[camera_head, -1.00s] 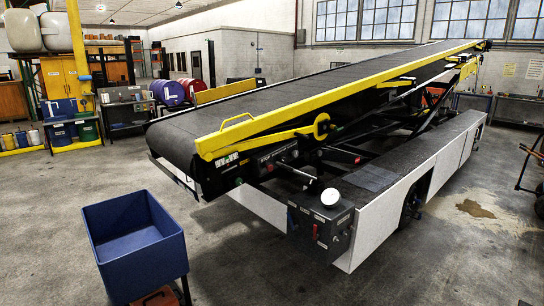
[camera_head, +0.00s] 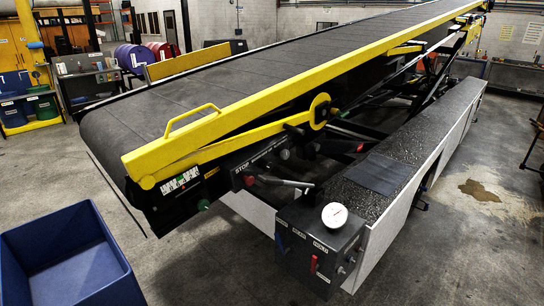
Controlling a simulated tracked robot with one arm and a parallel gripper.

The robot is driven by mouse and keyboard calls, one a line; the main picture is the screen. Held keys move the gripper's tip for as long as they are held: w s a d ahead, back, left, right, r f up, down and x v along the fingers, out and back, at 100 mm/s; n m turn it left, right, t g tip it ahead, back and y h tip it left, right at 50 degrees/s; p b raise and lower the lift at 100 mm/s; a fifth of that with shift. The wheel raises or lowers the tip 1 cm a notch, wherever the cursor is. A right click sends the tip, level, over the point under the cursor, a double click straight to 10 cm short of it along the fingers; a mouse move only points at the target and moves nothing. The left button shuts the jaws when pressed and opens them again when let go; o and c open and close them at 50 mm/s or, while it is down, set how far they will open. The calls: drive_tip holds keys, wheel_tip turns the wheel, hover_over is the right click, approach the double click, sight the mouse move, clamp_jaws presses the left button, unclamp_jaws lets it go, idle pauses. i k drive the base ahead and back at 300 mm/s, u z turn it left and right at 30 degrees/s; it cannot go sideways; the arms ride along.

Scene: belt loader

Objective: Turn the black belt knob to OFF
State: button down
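The belt loader's dark control panel (camera_head: 262,166) is on the near end of the loader, below the yellow side rail. It bears small white lettering that includes STOP, and a red button (camera_head: 250,181). A small dark round shape (camera_head: 284,154) shows at the panel's right part. It may be the black belt knob, but it is too small to tell its setting. A lever with a grey grip (camera_head: 286,182) sticks out below the panel. My gripper is not in view.
A grey box (camera_head: 318,248) with a white round gauge (camera_head: 334,215), a blue handle and a red handle juts out at the front. A blue open bin (camera_head: 65,260) stands at the lower left. Bare concrete floor (camera_head: 190,265) lies between bin and loader.

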sight(267, 165)
drive_tip(key=z, duration=0.2)
drive_tip(key=i, duration=0.5)
drive_tip(key=z, duration=0.6)
drive_tip(key=i, duration=1.25)
drive_tip(key=u, duration=0.5)
